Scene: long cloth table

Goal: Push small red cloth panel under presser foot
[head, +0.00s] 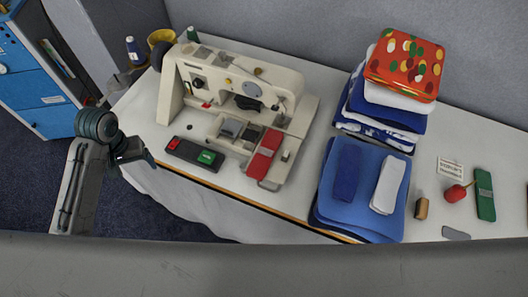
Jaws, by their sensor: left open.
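The small red cloth panel (268,144) lies on the right part of the flat bed of the cream sewing machine (229,73), running from the machine towards the table's front edge. The presser foot is too small to make out clearly; the dark area under the machine's head is behind the panel. My left gripper (144,160) is open and empty at the table's front left edge, left of the control box and well apart from the panel. My right gripper is not in view.
A dark control box (191,154) with red and green buttons lies between my left gripper and the panel. Folded blue cloths (338,218) and a stack topped by a patterned red cloth (405,62) stand to the right. A pincushion (456,193) is farther right.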

